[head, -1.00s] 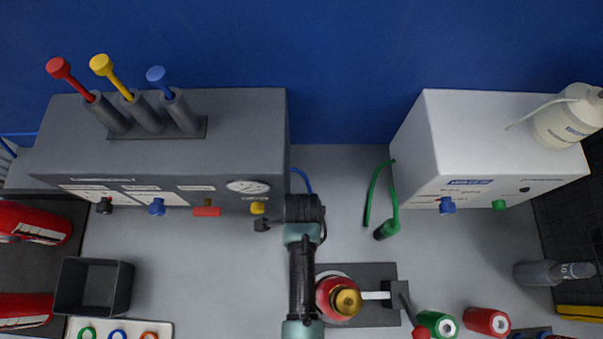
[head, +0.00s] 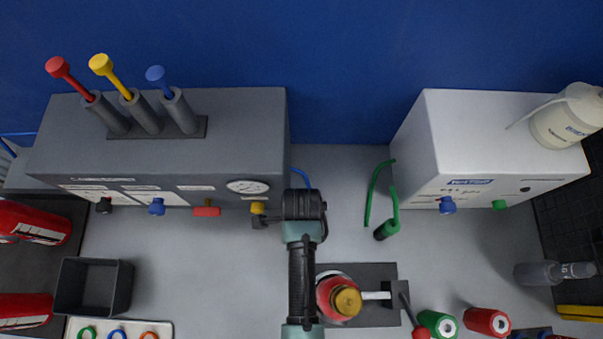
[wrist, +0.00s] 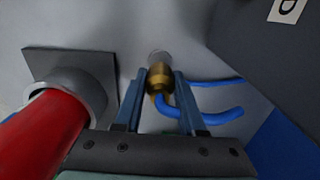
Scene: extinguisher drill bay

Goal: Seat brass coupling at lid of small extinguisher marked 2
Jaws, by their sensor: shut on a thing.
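In the wrist view, my gripper (wrist: 159,74) is shut on the brass coupling (wrist: 157,80), which has a blue hose (wrist: 228,115) running from it. In the head view my wrist covers the fingers and the coupling. A small red extinguisher (head: 327,291) with a brass top (head: 347,301) stands in a dark holder plate (head: 381,320), below and right of my wrist. A red cylinder (wrist: 45,135) inside a grey collar shows left of my gripper in the wrist view, apart from the coupling. No mark 2 is readable.
A dark grey box (head: 225,145) with a gauge stands at upper left, a white box (head: 490,135) at upper right. A green hose (head: 376,190) lies between. Green (head: 430,320) and red (head: 478,317) canisters lie lower right. The counter left of my arm is mostly clear.

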